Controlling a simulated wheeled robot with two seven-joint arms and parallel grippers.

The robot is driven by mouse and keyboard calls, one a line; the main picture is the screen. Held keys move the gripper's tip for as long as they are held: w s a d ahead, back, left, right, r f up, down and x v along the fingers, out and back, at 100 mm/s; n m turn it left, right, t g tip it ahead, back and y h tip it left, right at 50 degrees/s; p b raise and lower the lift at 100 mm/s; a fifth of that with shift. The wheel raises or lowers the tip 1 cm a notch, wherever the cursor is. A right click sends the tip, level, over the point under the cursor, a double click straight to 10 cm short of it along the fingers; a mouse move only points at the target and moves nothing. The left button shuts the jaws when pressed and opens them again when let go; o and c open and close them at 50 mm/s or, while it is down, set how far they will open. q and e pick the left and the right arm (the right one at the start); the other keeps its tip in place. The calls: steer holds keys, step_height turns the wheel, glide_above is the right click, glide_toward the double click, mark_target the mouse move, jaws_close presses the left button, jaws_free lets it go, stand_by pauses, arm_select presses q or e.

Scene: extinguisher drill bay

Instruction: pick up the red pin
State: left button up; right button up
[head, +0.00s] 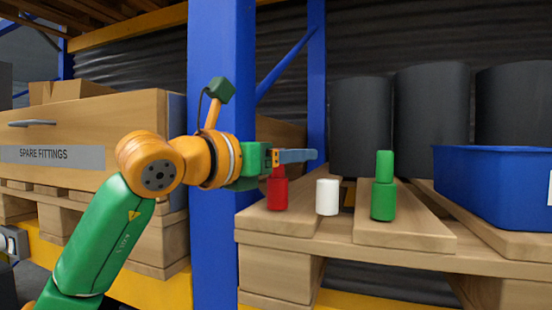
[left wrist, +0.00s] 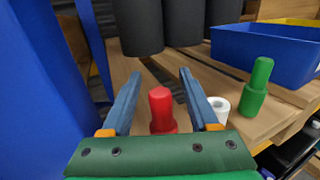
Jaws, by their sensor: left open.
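The red pin (head: 278,192) stands upright on a pallet board, close to the blue rack post. In the left wrist view the red pin (left wrist: 161,110) shows between the two fingers, with its lower part hidden by the gripper's body. My left gripper (head: 312,155) is open, its blue-grey fingers level in front of and over the red pin's top in the head view. The left gripper (left wrist: 158,75) also shows in the left wrist view, with a finger on each side of the pin. I cannot tell whether either finger touches it. My right gripper is not in view.
A white cylinder (head: 327,197) and a green pin (head: 383,188) stand to the right of the red pin. A blue bin (head: 490,185) is further right. Black drums (head: 360,125) stand behind. The blue post (head: 221,240) is close on the left.

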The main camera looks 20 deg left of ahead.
arm_select(q)
steer(key=shift+w+d+f, duration=0.15)
steer(key=shift+w, duration=0.15)
steer(key=shift+c, duration=0.7)
steer(key=shift+w, duration=0.15)
steer(key=c, duration=0.3)
jaws_close()
